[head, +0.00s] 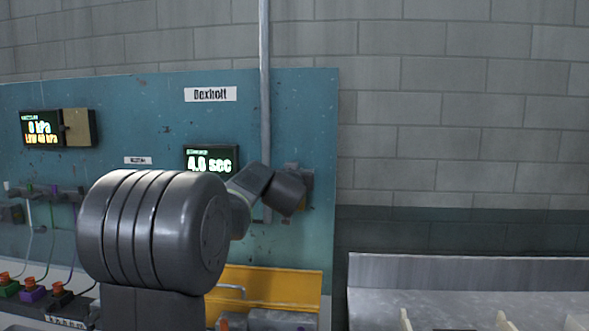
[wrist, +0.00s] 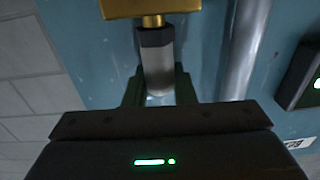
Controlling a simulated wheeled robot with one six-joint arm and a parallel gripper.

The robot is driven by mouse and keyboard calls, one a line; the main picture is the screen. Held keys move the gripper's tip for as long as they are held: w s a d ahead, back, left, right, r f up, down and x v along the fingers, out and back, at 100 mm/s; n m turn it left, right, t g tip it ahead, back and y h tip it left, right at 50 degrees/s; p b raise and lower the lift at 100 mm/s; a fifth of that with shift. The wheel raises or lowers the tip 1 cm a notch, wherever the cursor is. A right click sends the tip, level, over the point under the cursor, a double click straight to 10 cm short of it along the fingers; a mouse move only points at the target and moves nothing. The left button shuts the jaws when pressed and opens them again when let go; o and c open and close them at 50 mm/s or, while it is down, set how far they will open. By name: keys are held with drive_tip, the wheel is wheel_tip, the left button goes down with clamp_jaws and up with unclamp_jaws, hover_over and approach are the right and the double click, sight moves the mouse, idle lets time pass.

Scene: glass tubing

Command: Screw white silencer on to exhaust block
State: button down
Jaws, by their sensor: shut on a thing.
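In the wrist view, a pale grey-white cylinder with a dark hex collar, the silencer (wrist: 157,62), stands between the two dark fingers of my gripper (wrist: 158,88). The gripper is shut on it. A short brass thread (wrist: 152,20) shows between the collar and a gold-coloured block, the exhaust block (wrist: 140,8), cut off by the top edge. The silencer lines up with the block; how far it is threaded in cannot be told. In the head view my gripper (head: 285,192) is at the teal panel, in front of a brownish block (head: 307,182), and hides the silencer.
A vertical grey pipe (head: 265,90) runs up the teal panel (head: 300,120) close beside my gripper. A display (head: 211,160) reads about 4.6 sec. A yellow tray (head: 265,285) lies below. A grey bench (head: 470,270) with pale dividers stands at the right.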

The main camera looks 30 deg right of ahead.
drive_tip(key=shift+w+r+m+g+h+p, duration=0.15)
drive_tip(key=shift+m+g+h+p, duration=0.85)
drive_tip(key=shift+p, duration=5.25)
drive_tip(key=shift+m+g+h+p, duration=0.6)
drive_tip(key=shift+g+h+p, duration=0.2)
drive_tip(key=shift+p, duration=1.9)
drive_tip(key=shift+m+g+h, duration=0.9)
drive_tip(key=shift+m+g, duration=0.3)
drive_tip(key=shift+g, duration=0.4)
drive_tip(key=shift+f, duration=0.2)
drive_tip(key=c, duration=1.4)
unclamp_jaws()
drive_tip(key=shift+o, duration=1.1)
drive_tip(key=shift+s+r, duration=0.1)
drive_tip(key=shift+s, duration=0.2)
drive_tip(key=shift+w+b, duration=0.1)
drive_tip(key=shift+b, duration=0.25)
drive_tip(key=shift+c, duration=0.4)
drive_tip(key=shift+o, duration=0.4)
drive_tip(key=n+t+y+b, duration=0.1)
drive_tip(key=t+b, duration=0.1)
drive_tip(key=b, duration=0.1)
drive_tip(key=shift+w+a+n, duration=0.1)
drive_tip(key=shift+n, duration=0.3)
